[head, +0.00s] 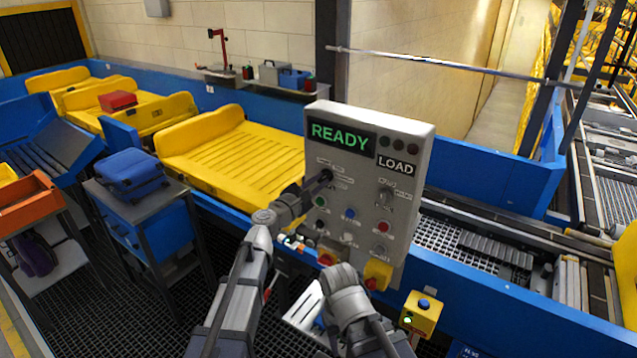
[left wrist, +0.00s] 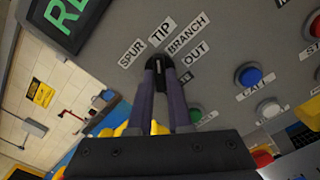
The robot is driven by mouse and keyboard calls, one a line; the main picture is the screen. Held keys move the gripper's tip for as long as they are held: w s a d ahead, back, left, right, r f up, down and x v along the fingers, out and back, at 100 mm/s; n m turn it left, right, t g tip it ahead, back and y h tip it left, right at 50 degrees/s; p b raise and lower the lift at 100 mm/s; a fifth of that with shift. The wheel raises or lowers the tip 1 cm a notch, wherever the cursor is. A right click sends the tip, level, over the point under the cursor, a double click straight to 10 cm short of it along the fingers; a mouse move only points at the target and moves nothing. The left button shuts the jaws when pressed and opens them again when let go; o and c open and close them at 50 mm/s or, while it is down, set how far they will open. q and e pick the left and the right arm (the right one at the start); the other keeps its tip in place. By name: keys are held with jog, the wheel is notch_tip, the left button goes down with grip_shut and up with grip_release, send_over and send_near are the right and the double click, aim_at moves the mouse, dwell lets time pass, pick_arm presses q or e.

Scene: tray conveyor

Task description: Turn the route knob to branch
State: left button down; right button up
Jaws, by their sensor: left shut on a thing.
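The route knob (left wrist: 163,72) is a dark round knob on the grey control panel (head: 410,215). In the left wrist view, the labels SPUR, TIP, BRANCH (left wrist: 187,34) and OUT fan out above it. A small pale mark on the knob seems to point up toward TIP, but the fingers make this hard to tell exactly. My left gripper (head: 322,180) reaches the panel's upper left and is shut on the knob. Its two fingers also show in the left wrist view (left wrist: 163,88), one on each side of the knob. My right arm is low in front of the panel; its fingertips do not show.
The panel's screen (head: 341,137) reads READY, beside a LOAD sign. Other buttons and a knob (head: 385,196) sit close by. A yellow box with a blue button (head: 421,312) stands lower right. Yellow trays (head: 235,150) line the blue conveyor behind; a blue case (head: 130,172) is left.

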dwell(0.4)
pick_arm(q)
jog(key=m, duration=0.4)
jog(key=shift+m, duration=1.8)
jog(key=c, duration=0.8)
grip_release()
jog(key=shift+c, duration=0.2)
jog(key=v, duration=0.7)
jog(key=shift+s+a, duration=0.25)
jog(key=shift+s, duration=0.1)
